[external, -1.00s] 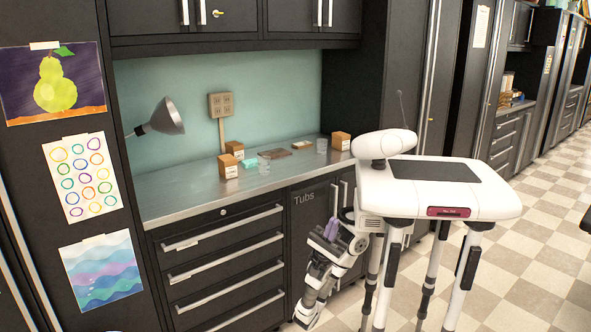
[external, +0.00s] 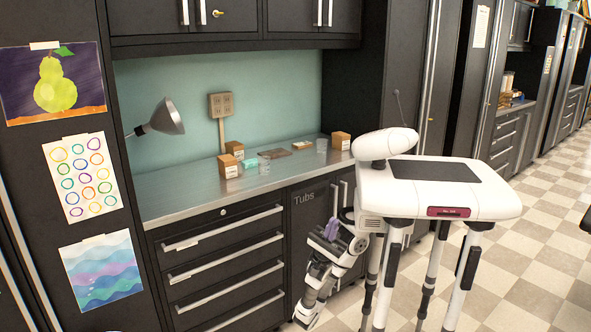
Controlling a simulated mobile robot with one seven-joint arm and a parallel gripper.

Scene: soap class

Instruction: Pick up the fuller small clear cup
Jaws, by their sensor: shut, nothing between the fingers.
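Two small clear cups stand on the metal counter (external: 195,188). One clear cup (external: 264,165) is near the front edge, beside a teal item. The other clear cup (external: 321,146) is farther right, near a cardboard box. They are too small here to tell how full each is. My gripper (external: 308,312) hangs low in front of the dark cabinet doors, below the counter and well away from both cups. Its fingers are shut and hold nothing.
Cardboard boxes (external: 228,166) stand at the counter's left and one box (external: 340,141) at its right. A teal item (external: 248,163) and a flat brown item (external: 275,153) lie between. A grey lamp (external: 165,118) leans over the left side. The counter's front left is clear.

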